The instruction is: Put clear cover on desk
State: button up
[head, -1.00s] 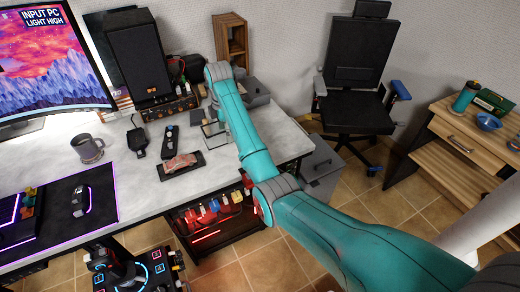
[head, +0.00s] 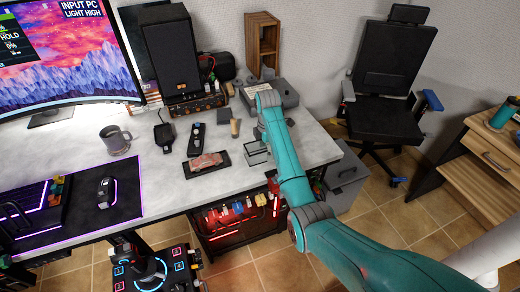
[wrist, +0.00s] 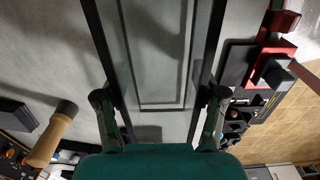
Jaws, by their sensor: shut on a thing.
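The clear cover (wrist: 204,55) is a see-through box with dark edges. In the wrist view it lies between the two fingers of my gripper (wrist: 160,97), which is shut on its sides. In the head view the cover (head: 256,153) is over the right part of the grey desk (head: 225,185), near the front edge. I cannot tell whether it touches the desk top. My arm hides part of it and the fingertips there. A red model car (head: 206,161) sits uncovered on a black base (head: 222,168) to the left of the cover.
A tan cylinder with a dark end (head: 235,128) stands behind the cover; it also shows in the wrist view (wrist: 48,140). A dark remote-like object (head: 196,139), a mug (head: 115,140) and a speaker (head: 172,50) are farther left. A grey box (head: 275,95) is behind. Red items hang under the front edge.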

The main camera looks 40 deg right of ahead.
jog(key=shift+f, duration=0.2)
jog(key=shift+f, duration=0.15)
jog(key=o, duration=1.2)
jog(key=shift+c, duration=0.2)
